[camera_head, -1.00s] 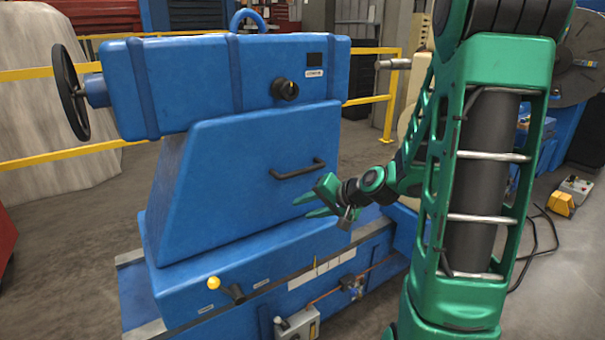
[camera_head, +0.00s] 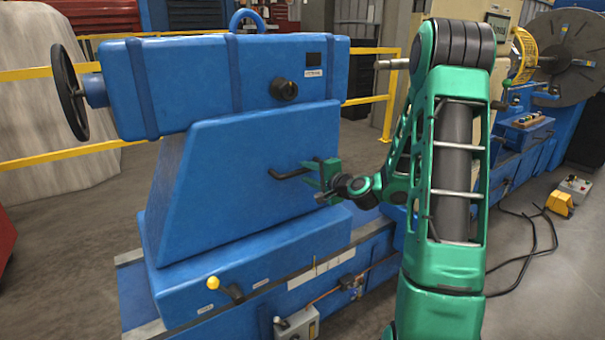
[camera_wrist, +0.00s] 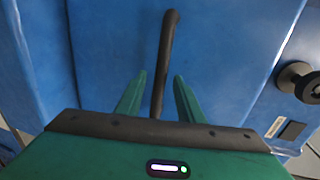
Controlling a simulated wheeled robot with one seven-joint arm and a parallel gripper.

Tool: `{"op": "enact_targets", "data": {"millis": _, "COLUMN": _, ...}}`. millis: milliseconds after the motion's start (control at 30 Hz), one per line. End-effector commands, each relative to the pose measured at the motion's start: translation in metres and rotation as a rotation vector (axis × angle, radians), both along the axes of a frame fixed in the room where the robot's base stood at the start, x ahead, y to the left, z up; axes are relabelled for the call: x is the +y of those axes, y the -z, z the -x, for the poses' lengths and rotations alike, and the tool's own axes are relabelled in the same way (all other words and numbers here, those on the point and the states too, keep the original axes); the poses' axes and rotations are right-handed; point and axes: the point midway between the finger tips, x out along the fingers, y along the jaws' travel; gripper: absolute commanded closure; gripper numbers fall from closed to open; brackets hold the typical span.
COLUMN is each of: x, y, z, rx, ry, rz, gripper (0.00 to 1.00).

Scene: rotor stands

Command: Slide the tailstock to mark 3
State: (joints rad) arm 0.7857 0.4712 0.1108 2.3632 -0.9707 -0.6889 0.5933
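The blue tailstock (camera_head: 215,165) stands on the blue bed with a handwheel at its left. A dark bar handle (camera_head: 292,173) is on its sloped face; it also shows in the wrist view (camera_wrist: 167,45). My green gripper (camera_head: 315,180) is at the handle's right end. In the wrist view, its fingers (camera_wrist: 160,78) are open on either side of the bar, with gaps visible. A white marked scale strip (camera_head: 322,268) lies along the bed's side; its marks are too small to read. A yellow-knobbed lever (camera_head: 230,292) sits low on the tailstock base.
The bed rail (camera_head: 375,232) runs right, partly behind my arm, towards a headstock with a large dark disc (camera_head: 570,55). A grey switch box (camera_head: 298,324) is on the bed's front. Yellow railings (camera_head: 375,103) stand behind. A yellow pedal (camera_head: 560,203) and cables lie on the right floor.

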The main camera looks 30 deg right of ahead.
Motion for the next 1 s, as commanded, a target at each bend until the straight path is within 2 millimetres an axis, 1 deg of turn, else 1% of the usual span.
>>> {"op": "enact_targets", "data": {"millis": 33, "x": 0.002, "y": 0.001, "z": -0.008, "rx": -0.001, "ry": -0.002, "rz": 0.001, "gripper": 0.66}}
{"op": "enact_targets", "data": {"millis": 100, "x": 0.001, "y": 0.003, "z": -0.017, "rx": -0.002, "ry": -0.002, "rz": 0.001, "gripper": 0.66}}
{"op": "enact_targets", "data": {"millis": 233, "x": 0.002, "y": 0.005, "z": -0.027, "rx": 0.000, "ry": -0.002, "rz": 0.001, "gripper": 0.66}}
{"op": "enact_targets", "data": {"millis": 367, "x": 0.002, "y": 0.006, "z": -0.031, "rx": 0.000, "ry": 0.000, "rz": 0.001, "gripper": 0.66}}
{"op": "enact_targets", "data": {"millis": 600, "x": 0.001, "y": 0.006, "z": -0.031, "rx": 0.000, "ry": 0.000, "rz": 0.001, "gripper": 0.66}}
{"op": "enact_targets", "data": {"millis": 633, "x": 0.001, "y": 0.006, "z": -0.031, "rx": 0.000, "ry": 0.000, "rz": 0.001, "gripper": 0.71}}
{"op": "enact_targets", "data": {"millis": 667, "x": 0.001, "y": 0.006, "z": -0.031, "rx": 0.000, "ry": 0.000, "rz": 0.001, "gripper": 0.78}}
{"op": "enact_targets", "data": {"millis": 700, "x": 0.001, "y": 0.006, "z": -0.031, "rx": 0.000, "ry": 0.000, "rz": 0.001, "gripper": 0.87}}
{"op": "enact_targets", "data": {"millis": 767, "x": 0.001, "y": 0.006, "z": -0.031, "rx": 0.000, "ry": 0.000, "rz": 0.001, "gripper": 1.00}}
{"op": "enact_targets", "data": {"millis": 867, "x": 0.001, "y": 0.007, "z": -0.031, "rx": 0.001, "ry": 0.000, "rz": 0.001, "gripper": 1.00}}
{"op": "enact_targets", "data": {"millis": 900, "x": -0.005, "y": 0.007, "z": -0.031, "rx": 0.000, "ry": 0.001, "rz": 0.000, "gripper": 1.00}}
{"op": "enact_targets", "data": {"millis": 1000, "x": -0.001, "y": 0.007, "z": -0.032, "rx": 0.001, "ry": 0.000, "rz": 0.001, "gripper": 1.00}}
